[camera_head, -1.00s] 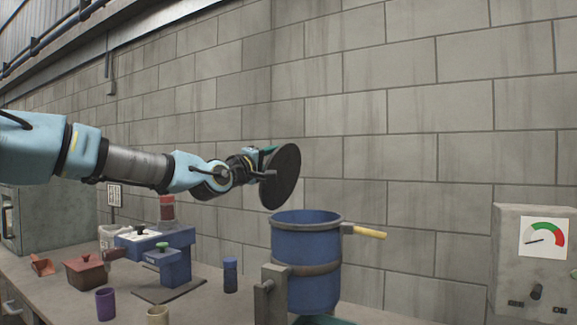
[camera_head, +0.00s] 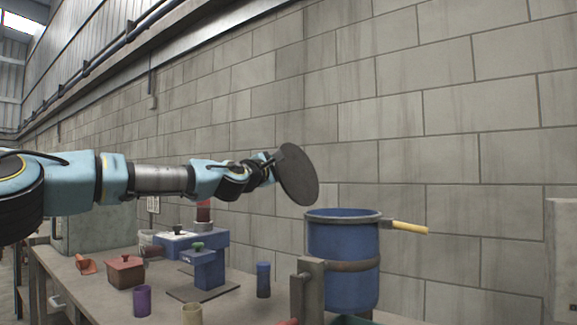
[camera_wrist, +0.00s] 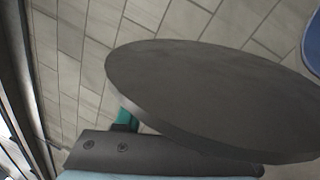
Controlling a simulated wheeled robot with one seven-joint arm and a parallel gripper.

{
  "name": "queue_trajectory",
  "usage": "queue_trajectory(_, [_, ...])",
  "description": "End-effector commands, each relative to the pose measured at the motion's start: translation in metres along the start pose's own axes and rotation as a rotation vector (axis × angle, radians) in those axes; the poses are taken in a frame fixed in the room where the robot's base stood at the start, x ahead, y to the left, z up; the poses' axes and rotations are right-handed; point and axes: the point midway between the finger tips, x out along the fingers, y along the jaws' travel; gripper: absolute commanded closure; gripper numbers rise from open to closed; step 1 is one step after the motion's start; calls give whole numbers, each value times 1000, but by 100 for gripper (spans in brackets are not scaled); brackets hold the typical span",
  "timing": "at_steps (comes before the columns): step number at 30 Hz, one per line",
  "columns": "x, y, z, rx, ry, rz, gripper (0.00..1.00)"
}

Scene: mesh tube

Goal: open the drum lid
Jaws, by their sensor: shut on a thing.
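The dark round lid (camera_head: 298,175) is off the drum, tilted steeply in the air above and left of the rim. My gripper (camera_head: 270,160) is shut on the lid at its left side. In the wrist view the lid (camera_wrist: 215,95) fills the middle, and a green bit of the gripper (camera_wrist: 126,118) shows at its edge. The grip itself is hidden behind the lid. A small part of the drum (camera_wrist: 313,42) shows at the upper right.
A blue bench device (camera_head: 205,265) stands left of the drum. A small dark blue cup (camera_head: 263,280), a purple cup (camera_head: 142,301) and a brown lidded box (camera_head: 125,272) are on the bench (camera_head: 105,312). A block wall (camera_head: 450,130) rises behind.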

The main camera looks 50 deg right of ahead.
Motion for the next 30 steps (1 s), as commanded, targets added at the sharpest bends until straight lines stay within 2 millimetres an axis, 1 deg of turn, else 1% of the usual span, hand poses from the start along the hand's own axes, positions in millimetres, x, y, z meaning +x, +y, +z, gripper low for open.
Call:
queue_trajectory(13, [0,-1,-2,-8,3,-1,100])
queue_trajectory(14, [0,-1,-2,-8,3,-1,60])
queue_trajectory(15, [0,-1,-2,-8,3,-1,56])
queue_trajectory(21, [0,-1,-2,-9,2,-1,33])
queue_trajectory(22, [0,-1,-2,-9,2,-1,31])
queue_trajectory(30, [-1,-1,-2,-9,2,0,31])
